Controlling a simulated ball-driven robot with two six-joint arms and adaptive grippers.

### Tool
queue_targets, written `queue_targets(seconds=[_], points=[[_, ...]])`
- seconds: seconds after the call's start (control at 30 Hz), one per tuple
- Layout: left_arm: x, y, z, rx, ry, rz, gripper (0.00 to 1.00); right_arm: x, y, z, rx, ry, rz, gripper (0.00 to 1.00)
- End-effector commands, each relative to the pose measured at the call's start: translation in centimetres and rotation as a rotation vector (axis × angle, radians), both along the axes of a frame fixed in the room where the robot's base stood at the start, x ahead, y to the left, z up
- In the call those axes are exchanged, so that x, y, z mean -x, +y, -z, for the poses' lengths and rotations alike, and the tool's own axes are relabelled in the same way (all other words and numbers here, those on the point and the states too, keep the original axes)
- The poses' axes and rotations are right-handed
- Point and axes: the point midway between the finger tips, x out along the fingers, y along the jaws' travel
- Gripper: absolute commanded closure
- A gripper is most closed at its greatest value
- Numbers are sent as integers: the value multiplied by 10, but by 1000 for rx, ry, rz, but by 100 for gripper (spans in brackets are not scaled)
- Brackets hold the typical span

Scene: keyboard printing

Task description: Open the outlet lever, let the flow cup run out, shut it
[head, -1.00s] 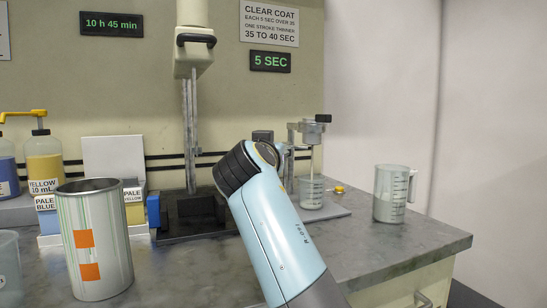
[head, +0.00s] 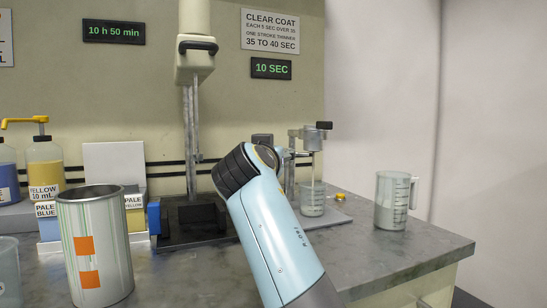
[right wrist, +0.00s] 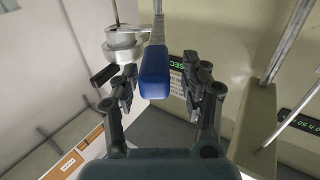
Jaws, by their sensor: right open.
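The metal flow cup (head: 312,139) hangs on its stand at the back right in the head view, with a black piece on its top right. A thin pale stream (head: 313,168) runs from it into a small beaker (head: 312,200) below. In the right wrist view the cup (right wrist: 123,45) is at upper left. A blue grip (right wrist: 155,72), apparently the outlet lever's, lies between the fingers of my right gripper (right wrist: 166,80). The fingers are apart, with visible gaps on both sides. In the head view my arm hides this gripper. My left gripper is not in view.
A display (head: 271,68) reads 10 SEC. A graduated jug (head: 394,202) stands right of the stand near the bench (head: 400,252) edge. A large striped can (head: 95,250) and yellow pump bottle (head: 45,163) are at left. The right front bench is clear.

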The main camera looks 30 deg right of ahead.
Motion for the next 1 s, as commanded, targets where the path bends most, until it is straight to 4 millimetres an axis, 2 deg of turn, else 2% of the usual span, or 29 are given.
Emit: queue_targets(seconds=[0.3, 0.43, 0.6, 1.0], points=[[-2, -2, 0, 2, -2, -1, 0, -1, 1, -64, -3, -8, -2, 54], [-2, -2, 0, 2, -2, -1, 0, -1, 1, -83, -2, -6, -3, 54], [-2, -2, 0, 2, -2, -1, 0, -1, 1, -93, -1, -2, -3, 54], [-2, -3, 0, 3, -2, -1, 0, -1, 1, -94, -1, -2, -3, 54]])
